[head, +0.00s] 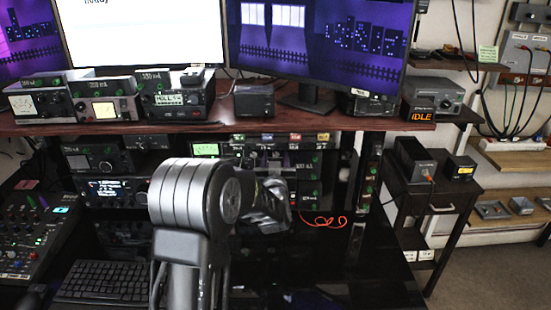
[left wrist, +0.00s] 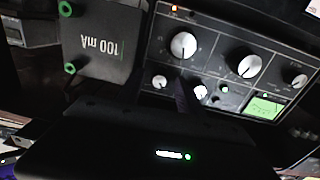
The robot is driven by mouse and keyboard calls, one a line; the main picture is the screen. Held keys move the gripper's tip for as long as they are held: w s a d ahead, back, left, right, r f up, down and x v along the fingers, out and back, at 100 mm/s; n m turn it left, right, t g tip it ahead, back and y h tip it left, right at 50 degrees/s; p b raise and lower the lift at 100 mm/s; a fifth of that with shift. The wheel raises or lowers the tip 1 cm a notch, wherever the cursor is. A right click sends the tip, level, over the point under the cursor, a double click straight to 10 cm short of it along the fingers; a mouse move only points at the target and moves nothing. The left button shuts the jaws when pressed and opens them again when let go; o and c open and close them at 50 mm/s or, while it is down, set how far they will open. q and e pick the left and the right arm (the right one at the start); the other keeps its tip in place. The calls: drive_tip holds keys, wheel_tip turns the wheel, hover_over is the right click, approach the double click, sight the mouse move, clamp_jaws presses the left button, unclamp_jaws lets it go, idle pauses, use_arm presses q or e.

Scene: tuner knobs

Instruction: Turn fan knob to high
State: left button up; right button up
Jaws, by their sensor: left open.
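A dark tuner panel (left wrist: 215,60) with several white-faced knobs shows upside down in the left wrist view. Two large knobs (left wrist: 183,45) and (left wrist: 248,66) sit in one row, with smaller knobs (left wrist: 160,82) and (left wrist: 200,91) beside them. I cannot read which one is the fan knob. In the head view the panel's lit green screen (head: 205,150) shows, but my left arm hides part of the panel. My left gripper (head: 268,205) is open in front of the panel. A dark finger (left wrist: 187,103) shows close to the small knobs; contact cannot be told.
A grey box marked 100 mA (left wrist: 104,42) stands beside the panel. Several radios line the desk shelf (head: 230,122) under the monitors. A keyboard (head: 102,282) and a mixer (head: 35,238) lie at lower left. An orange cable (head: 325,221) hangs right of my gripper.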

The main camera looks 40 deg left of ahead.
use_arm(q)
drive_tip(key=shift+c, duration=0.2)
clamp_jaws()
idle(0.3)
